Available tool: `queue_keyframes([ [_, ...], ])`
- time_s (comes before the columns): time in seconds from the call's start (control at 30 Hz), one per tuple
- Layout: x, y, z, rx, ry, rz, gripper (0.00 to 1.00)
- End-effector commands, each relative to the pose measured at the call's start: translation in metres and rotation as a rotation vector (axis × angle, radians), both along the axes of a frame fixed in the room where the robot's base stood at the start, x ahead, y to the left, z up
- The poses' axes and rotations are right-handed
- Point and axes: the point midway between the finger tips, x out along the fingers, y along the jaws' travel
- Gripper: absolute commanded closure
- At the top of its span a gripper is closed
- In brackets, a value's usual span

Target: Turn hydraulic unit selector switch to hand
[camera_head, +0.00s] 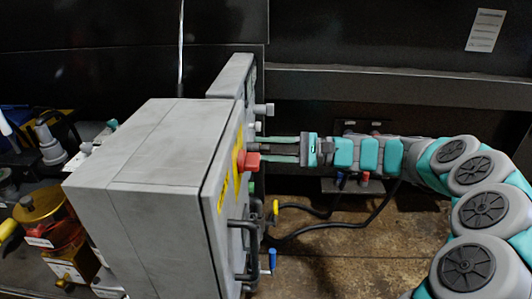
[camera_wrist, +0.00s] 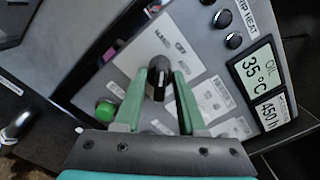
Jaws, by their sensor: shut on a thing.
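The selector switch (camera_wrist: 158,82) is a dark knob with a white pointer line on a pale label plate of the grey control panel. In the wrist view my gripper (camera_wrist: 160,80) has its two green fingers on either side of this knob, shut on it. The plate above the knob has small lettering, partly readable as "HAND" and "OFF". In the head view my gripper (camera_head: 263,148) reaches from the right to the front face of the grey control box (camera_head: 140,190). The knob itself is hidden there or too small to make out.
In the wrist view a green button (camera_wrist: 107,109) lies left of the knob. A display (camera_wrist: 258,79) with "OIL 35 °C" and black buttons (camera_wrist: 233,41) lie to the right. In the head view a red button (camera_head: 248,160) sticks out just below my fingers, with black hoses (camera_head: 335,226) lower down.

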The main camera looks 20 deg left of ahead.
Motion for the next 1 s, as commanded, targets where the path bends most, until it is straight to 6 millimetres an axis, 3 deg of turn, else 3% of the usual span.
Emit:
queue_keyframes([
  [0.47,0.0,0.0,-0.001,0.0,-0.013,0.001,1.0],
  [0.5,0.0,0.0,-0.001,0.0,-0.013,0.001,0.58],
  [0.53,0.0,0.0,-0.001,0.001,-0.013,0.001,0.55],
  [0.83,0.001,-0.002,0.0,0.002,-0.013,-0.001,0.54],
  [1.0,0.007,-0.021,-0.001,0.001,-0.015,-0.005,0.54],
])
